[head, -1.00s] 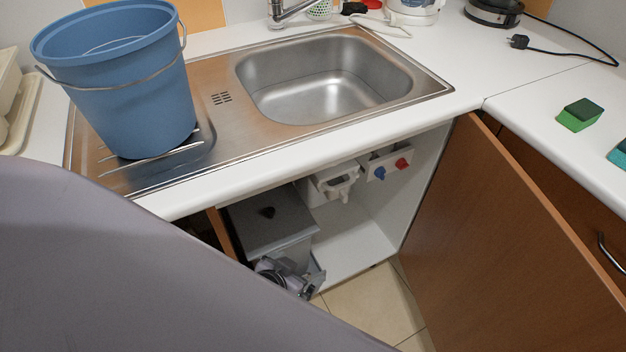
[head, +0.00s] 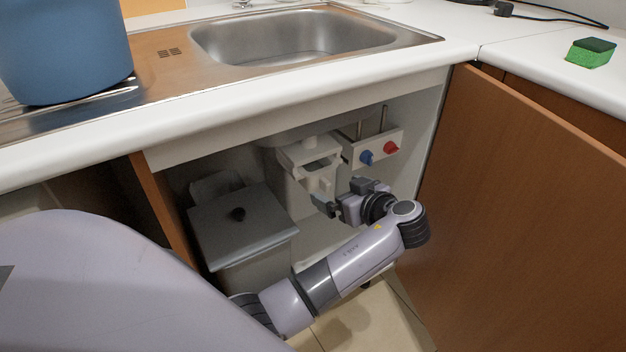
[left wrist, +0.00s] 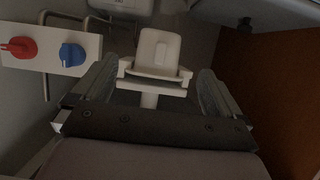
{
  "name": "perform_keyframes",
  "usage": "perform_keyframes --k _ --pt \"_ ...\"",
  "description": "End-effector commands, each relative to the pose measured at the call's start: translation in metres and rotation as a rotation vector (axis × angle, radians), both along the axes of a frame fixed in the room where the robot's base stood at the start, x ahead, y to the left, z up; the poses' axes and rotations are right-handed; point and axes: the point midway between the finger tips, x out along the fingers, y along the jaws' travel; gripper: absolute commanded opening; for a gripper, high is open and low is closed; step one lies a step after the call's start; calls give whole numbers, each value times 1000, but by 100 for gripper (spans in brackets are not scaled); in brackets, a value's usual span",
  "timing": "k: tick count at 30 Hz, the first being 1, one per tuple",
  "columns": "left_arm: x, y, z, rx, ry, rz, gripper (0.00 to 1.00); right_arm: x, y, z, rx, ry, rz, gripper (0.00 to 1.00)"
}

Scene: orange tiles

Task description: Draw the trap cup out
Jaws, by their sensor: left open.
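The white trap unit (head: 308,160) hangs under the sink bowl inside the open cabinet. Its trap cup (head: 322,182) appears as a pale part with a handle low on its front. My left gripper (head: 339,196) is inside the cabinet, just below and in front of it, open with nothing held. In the left wrist view, the white cup with its crossbar handle (left wrist: 156,72) stands between and beyond the two spread fingers of my left gripper (left wrist: 156,88). I cannot tell whether they touch it. My right gripper is out of view.
A white panel with a blue knob (head: 366,157) and a red knob (head: 390,148) is beside the trap. A grey lidded bin (head: 240,235) stands left in the cabinet. The open brown door (head: 520,210) bounds the right; the worktop edge is above.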

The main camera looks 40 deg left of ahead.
Motion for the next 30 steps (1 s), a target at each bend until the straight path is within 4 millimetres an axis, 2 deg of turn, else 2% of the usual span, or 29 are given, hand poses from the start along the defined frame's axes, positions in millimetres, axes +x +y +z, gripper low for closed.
perform_keyframes --k 14,21,23,28,30 --pt "21 50 -24 1 3 0 100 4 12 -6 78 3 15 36" --pt "22 53 -24 -2 4 -3 100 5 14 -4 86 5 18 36" --pt "22 53 -24 -2 4 -3 84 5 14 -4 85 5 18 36" --pt "22 53 -24 -1 5 -4 28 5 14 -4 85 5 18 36" --pt "22 53 -23 -1 3 -3 26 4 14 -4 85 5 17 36"
